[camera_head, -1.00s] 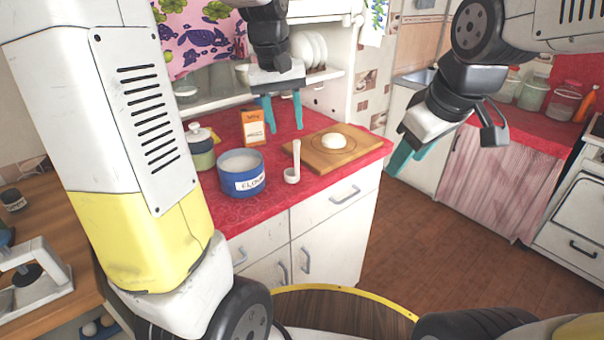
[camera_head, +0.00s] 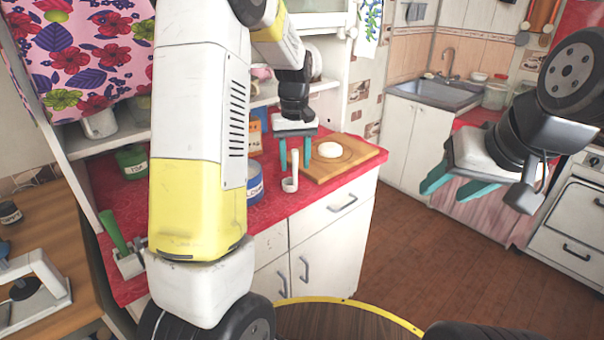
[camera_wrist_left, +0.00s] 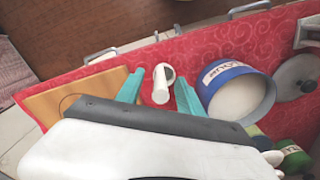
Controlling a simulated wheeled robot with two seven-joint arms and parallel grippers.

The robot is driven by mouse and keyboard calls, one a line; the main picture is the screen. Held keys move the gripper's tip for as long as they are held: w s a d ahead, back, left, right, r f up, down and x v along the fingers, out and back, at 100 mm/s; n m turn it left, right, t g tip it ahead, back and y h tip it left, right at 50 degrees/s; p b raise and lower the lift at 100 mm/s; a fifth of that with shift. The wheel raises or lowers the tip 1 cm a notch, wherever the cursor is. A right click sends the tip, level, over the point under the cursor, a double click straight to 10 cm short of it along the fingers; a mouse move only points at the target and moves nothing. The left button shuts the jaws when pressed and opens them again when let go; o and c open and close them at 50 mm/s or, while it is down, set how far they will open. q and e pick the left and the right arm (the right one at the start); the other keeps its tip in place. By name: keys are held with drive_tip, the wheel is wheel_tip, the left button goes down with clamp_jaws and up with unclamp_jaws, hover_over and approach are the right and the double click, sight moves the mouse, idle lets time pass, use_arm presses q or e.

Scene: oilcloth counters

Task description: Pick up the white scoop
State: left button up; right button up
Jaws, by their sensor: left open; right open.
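The white scoop (camera_head: 290,183) stands upright at the front edge of the red counter, its handle pointing up. It also shows in the left wrist view (camera_wrist_left: 161,88), between the two teal fingers. My left gripper (camera_head: 295,168) is open above and around the level of the scoop's handle. In the left wrist view my left gripper (camera_wrist_left: 159,80) has a finger to each side of the scoop, with none visibly touching it. My right gripper (camera_head: 444,193) is open and empty, off to the right over the floor.
A cutting board (camera_head: 360,155) with pale dough (camera_head: 329,150) lies right of the scoop. The blue flour pot (camera_wrist_left: 240,95) stands on the scoop's other side, partly hidden by my arm in the head view.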

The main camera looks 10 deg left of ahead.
use_arm(q)
drive_tip(key=shift+f, duration=0.25)
clamp_jaws()
drive_tip(key=shift+r, duration=0.1)
drive_tip(key=shift+r, duration=0.6)
wheel_tip(320, 180, up, 2)
drive_tip(key=shift+r, duration=0.1)
drive_tip(key=s+d, duration=0.2)
drive_tip(key=s, duration=0.5)
drive_tip(key=s+d+r, duration=0.1)
drive_tip(key=s+d, duration=0.2)
drive_tip(key=s, duration=0.5)
drive_tip(key=shift+d+r, duration=0.15)
drive_tip(key=shift+r, duration=0.05)
